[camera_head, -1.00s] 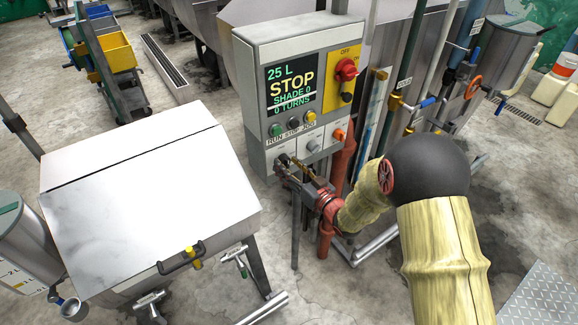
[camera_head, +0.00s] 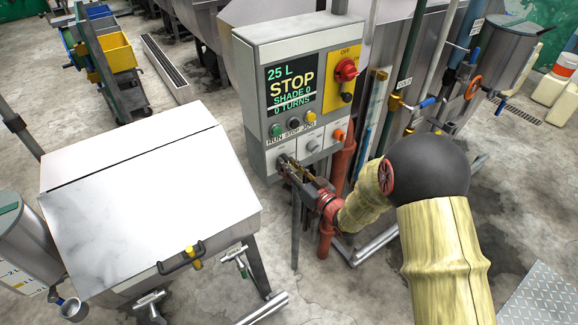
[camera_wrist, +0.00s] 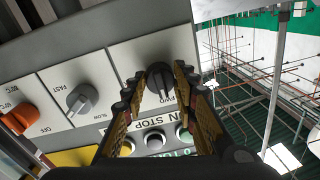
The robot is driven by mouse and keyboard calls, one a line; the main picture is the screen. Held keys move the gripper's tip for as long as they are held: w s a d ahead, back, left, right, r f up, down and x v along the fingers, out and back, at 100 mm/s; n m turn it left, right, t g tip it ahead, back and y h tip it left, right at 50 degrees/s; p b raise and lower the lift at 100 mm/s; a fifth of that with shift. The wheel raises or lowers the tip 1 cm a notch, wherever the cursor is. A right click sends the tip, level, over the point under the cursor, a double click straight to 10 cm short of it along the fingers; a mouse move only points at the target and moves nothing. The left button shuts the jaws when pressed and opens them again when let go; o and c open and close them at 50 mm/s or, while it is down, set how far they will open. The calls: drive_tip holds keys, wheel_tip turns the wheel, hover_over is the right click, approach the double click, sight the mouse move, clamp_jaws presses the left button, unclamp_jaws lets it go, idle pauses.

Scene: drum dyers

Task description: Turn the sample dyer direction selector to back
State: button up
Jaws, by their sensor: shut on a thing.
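The control box (camera_head: 256,110) shows a row of selector knobs below its push buttons. The direction selector (camera_wrist: 160,80) is a dark knob with a pale pointer line, at the end of the row in the wrist view. In the head view it sits at the lower left of the box, mostly hidden by my gripper (camera_head: 287,163). In the wrist view the two fingers of my gripper (camera_wrist: 162,95) stand on either side of this knob, shut on it. The lettering beside it is partly covered by a finger, so I cannot read its setting.
A grey FAST/SLOW knob (camera_wrist: 82,98) and an orange knob (camera_wrist: 18,117) sit beside the selector. Push buttons (camera_wrist: 155,140) lie close by the fingers. The display (camera_head: 291,86) reads STOP. A steel-lidded machine (camera_head: 150,200) stands left of my arm.

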drive_tip(key=shift+m, duration=0.4)
drive_tip(key=m+t+p, duration=0.1)
drive_tip(key=m, duration=1.6)
drive_tip(key=shift+a, duration=0.1)
drive_tip(key=shift+s+m+h, duration=0.1)
drive_tip(key=shift+m+h, duration=0.2)
drive_tip(key=shift+m, duration=0.2)
drive_tip(key=o, duration=1.2)
drive_tip(key=shift+c, duration=0.2)
drive_tip(key=v, duration=1.2)
